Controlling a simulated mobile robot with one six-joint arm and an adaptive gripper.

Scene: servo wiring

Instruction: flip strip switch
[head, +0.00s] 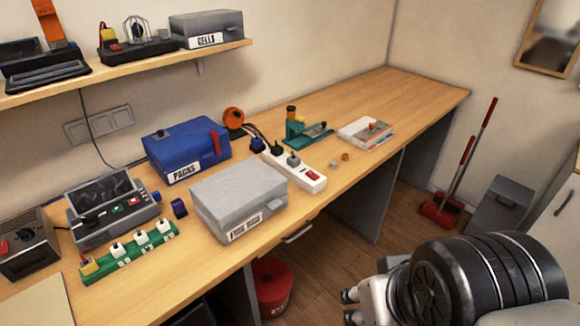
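A white power strip (293,168) lies on the bench, just behind and right of the grey box. A red switch (312,176) is at its near right end, uncovered. Which way the switch is tipped is too small to tell. A dark plug (275,147) and a grey plug (293,159) sit in the strip. My gripper (349,306) is low at the bottom of the view, in front of the bench edge and well apart from the strip. Its fingertips appear apart, with nothing visible between them.
A grey lidded box (238,190) stands just left of the strip; a blue box (186,150) is behind it. A green strip (130,255) with several plugs lies left. A teal tool (306,132) and a tray (366,133) stand behind the white strip. The far right bench is clear.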

